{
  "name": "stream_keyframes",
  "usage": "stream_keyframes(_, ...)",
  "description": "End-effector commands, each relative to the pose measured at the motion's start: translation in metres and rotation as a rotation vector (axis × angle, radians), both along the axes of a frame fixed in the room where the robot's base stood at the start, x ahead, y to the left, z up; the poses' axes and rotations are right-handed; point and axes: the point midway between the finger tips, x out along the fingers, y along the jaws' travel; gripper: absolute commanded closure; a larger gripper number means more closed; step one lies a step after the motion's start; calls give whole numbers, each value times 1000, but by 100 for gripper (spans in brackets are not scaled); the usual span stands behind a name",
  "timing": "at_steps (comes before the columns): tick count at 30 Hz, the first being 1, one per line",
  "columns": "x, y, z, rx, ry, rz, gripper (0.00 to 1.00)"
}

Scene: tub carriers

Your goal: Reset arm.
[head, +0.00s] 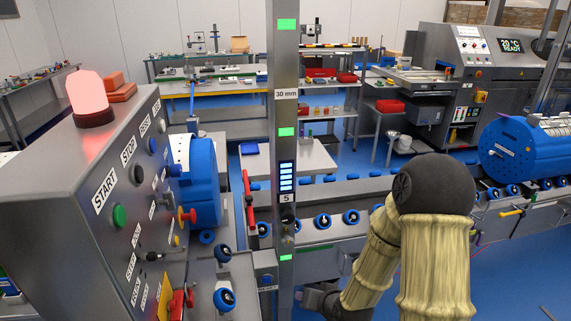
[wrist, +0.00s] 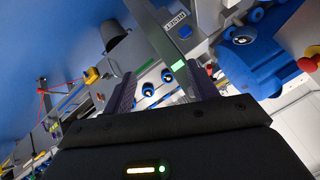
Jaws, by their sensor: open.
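My gripper (wrist: 164,82) shows in the wrist view with its two dark fingers spread apart. Nothing is held between them. Behind the fingers are conveyor rollers and a steel post with a green light. In the head view my arm, with cream sleeves and a dark joint, reaches down at the lower right. The gripper end (head: 318,298) is low beside the steel post (head: 285,150), and its fingers are not clear there.
A control panel (head: 110,200) with a lit red beacon (head: 91,92) stands at left. A blue tub (head: 196,182) sits behind it, and another blue tub (head: 518,148) is at right. A roller conveyor (head: 345,205) runs behind my arm. Blue floor (head: 520,270) is open at lower right.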

Motion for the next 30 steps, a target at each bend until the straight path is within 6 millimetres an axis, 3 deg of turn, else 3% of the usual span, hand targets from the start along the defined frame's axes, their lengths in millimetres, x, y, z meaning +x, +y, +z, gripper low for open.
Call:
stream_keyframes(8,-36,-44,44,-254,158,50,42)
stream_keyframes(18,-108,-77,103,-373,372,85,42)
stream_keyframes(22,-125,-80,113,-375,417,96,42)
stream_keyframes(30,-127,-80,113,-375,427,100,42)
